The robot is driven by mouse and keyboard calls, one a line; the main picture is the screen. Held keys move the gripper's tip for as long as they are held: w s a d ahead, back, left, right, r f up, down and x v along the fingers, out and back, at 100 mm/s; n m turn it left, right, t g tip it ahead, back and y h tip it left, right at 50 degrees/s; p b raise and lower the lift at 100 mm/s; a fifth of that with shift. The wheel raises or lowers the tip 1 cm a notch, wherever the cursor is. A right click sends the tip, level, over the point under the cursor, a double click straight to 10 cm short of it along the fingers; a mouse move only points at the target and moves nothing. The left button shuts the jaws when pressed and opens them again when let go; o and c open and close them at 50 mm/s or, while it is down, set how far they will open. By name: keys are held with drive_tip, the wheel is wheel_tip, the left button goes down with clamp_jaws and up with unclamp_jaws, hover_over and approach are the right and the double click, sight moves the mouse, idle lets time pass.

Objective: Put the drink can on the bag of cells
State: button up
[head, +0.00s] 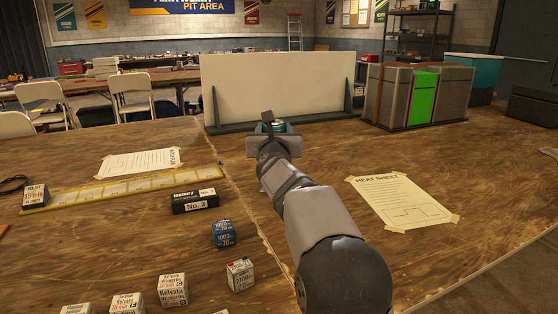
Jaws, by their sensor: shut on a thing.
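My gripper (273,130) is stretched out over the far part of the table, in front of the white panel. It is shut on a drink can (278,117). Only the can's silver top and a strip of its teal side show above the gripper; my arm and gripper hide the rest. I cannot tell whether the can touches the table. I cannot make out a bag of cells in this view.
An upright white panel (285,86) on dark feet stands behind my gripper. A grey case with a green front (422,97) stands to its right. Several small boxes, a black box (195,201) and a yellow strip (118,186) lie left. The tabletop around the heat sheet (403,201) is clear.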

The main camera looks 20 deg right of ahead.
drive_tip(key=shift+w+a+r+p, duration=0.15)
drive_tip(key=shift+a+r+p, duration=0.1)
drive_tip(key=shift+r+p, duration=0.35)
drive_tip(key=w+a+f+p, duration=0.5)
drive_tip(key=w+p, duration=0.1)
drive_tip(key=p, duration=0.8)
drive_tip(key=s+d+r+m+g+h, duration=0.2)
drive_tip(key=d+h, duration=0.1)
drive_tip(key=d, duration=0.2)
drive_tip(key=s+d+r+m+g+h, duration=0.2)
drive_tip(key=d+m+h, duration=0.1)
drive_tip(key=d, duration=0.1)
drive_tip(key=shift+w+f, duration=0.15)
drive_tip(key=shift+f, duration=2.45)
drive_tip(key=shift+w+f, duration=0.1)
drive_tip(key=shift+f, duration=2.5)
drive_tip(key=shift+f, duration=0.2)
drive_tip(key=o, duration=1.4)
drive_tip(key=shift+c, duration=0.2)
